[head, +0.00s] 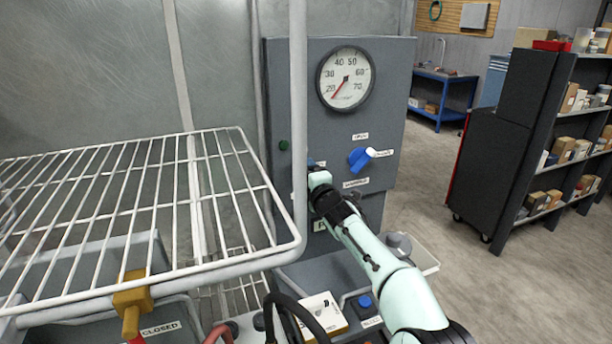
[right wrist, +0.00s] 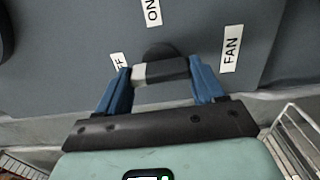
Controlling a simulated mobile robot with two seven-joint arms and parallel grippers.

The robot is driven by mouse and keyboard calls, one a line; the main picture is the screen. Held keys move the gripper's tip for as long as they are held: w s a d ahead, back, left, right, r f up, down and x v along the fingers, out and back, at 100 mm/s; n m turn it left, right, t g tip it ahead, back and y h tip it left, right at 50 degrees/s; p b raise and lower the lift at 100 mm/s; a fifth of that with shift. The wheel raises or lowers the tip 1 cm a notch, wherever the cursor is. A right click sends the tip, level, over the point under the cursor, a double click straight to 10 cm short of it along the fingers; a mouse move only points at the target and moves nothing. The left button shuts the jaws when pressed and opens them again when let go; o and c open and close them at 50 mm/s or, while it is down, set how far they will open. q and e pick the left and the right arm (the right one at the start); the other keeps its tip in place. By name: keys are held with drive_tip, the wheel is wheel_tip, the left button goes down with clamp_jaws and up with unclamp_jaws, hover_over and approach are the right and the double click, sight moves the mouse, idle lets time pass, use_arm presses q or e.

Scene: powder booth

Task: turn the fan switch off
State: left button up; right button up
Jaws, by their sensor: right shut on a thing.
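The fan switch (right wrist: 162,73) is a dark knob with a pale tip, on the grey panel (head: 300,80). In the right wrist view it sits between the two blue fingers of my right gripper (right wrist: 160,80), which is shut on it. Its pale tip points left, toward the partly hidden OFF label (right wrist: 118,61). The ON label (right wrist: 153,12) is above it and the FAN label (right wrist: 231,48) is to its right. In the head view my right gripper (head: 316,166) is at the panel's lower left and hides the switch. My left gripper is not in view.
A white wire rack (head: 120,185) fills the left, its upright post close beside my right gripper. A blue selector (head: 360,158) with a white tip and a dial gauge (head: 345,77) are on the panel.

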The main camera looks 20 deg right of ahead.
drive_tip(key=o, duration=1)
drive_tip(key=shift+o, duration=0.2)
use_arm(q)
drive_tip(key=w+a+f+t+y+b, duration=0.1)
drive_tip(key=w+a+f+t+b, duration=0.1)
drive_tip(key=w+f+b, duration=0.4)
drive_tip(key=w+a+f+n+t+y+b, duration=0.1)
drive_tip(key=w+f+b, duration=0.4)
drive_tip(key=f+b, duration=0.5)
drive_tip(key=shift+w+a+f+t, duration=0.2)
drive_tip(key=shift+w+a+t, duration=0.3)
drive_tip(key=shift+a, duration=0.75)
use_arm(e)
drive_tip(key=s, duration=1.3)
drive_tip(key=shift+s+a, duration=0.15)
drive_tip(key=shift+a, duration=0.25)
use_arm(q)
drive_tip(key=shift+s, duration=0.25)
